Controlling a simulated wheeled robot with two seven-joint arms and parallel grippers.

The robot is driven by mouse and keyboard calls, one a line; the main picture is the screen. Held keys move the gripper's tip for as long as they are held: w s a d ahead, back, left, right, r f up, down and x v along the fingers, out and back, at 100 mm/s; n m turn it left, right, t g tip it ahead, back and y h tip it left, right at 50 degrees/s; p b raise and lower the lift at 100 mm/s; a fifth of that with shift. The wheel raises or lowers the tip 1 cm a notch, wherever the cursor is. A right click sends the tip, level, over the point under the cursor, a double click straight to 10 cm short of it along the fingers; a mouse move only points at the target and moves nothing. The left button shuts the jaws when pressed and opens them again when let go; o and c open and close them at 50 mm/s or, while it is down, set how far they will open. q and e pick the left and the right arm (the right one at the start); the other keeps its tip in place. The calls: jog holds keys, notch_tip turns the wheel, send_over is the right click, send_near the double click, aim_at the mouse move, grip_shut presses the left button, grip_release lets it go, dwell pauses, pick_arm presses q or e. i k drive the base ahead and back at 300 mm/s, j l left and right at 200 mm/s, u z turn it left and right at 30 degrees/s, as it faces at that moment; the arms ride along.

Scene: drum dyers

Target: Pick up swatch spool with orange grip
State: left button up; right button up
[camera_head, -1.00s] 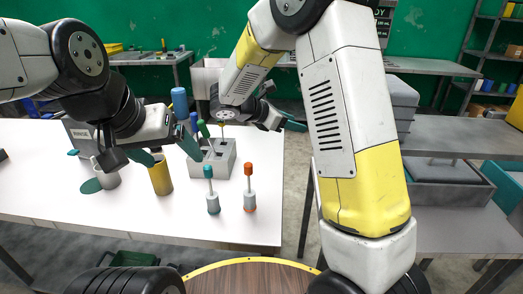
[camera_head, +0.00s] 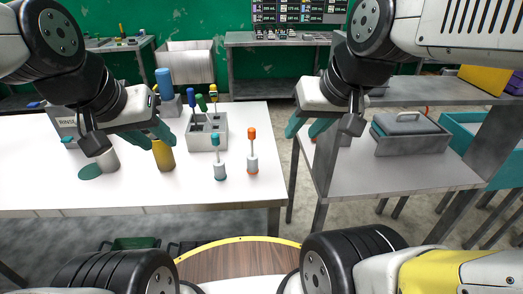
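The swatch spool with the orange grip (camera_head: 252,153) stands upright on the white table, near its right end. It has an orange top, a thin stem and a pale base with an orange ring. A similar spool with a teal grip (camera_head: 219,158) stands just left of it. My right gripper (camera_head: 306,127) is open and empty, its teal fingers apart, over the gap right of the table and clear of the spool. My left gripper (camera_head: 152,134) appears open and empty, left of both spools and near the yellow cylinder (camera_head: 163,155).
A grey block holder (camera_head: 207,136) with several coloured-handled tools stands behind the spools. A grey side table (camera_head: 365,175) holds a lidded tray (camera_head: 410,140) at right.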

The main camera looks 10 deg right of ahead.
aim_at(253, 158)
jog(key=j+z, duration=0.2)
jog(key=z, duration=0.25)
jog(key=k+j+z, duration=0.15)
jog(key=z, duration=0.25)
jog(key=k+j+z, duration=0.1)
jog(key=j+z, duration=0.15)
jog(key=z, duration=0.2)
jog(key=k+j, duration=0.1)
jog(key=j, duration=0.7)
jog(key=k+j, duration=0.15)
jog(key=j, duration=0.25)
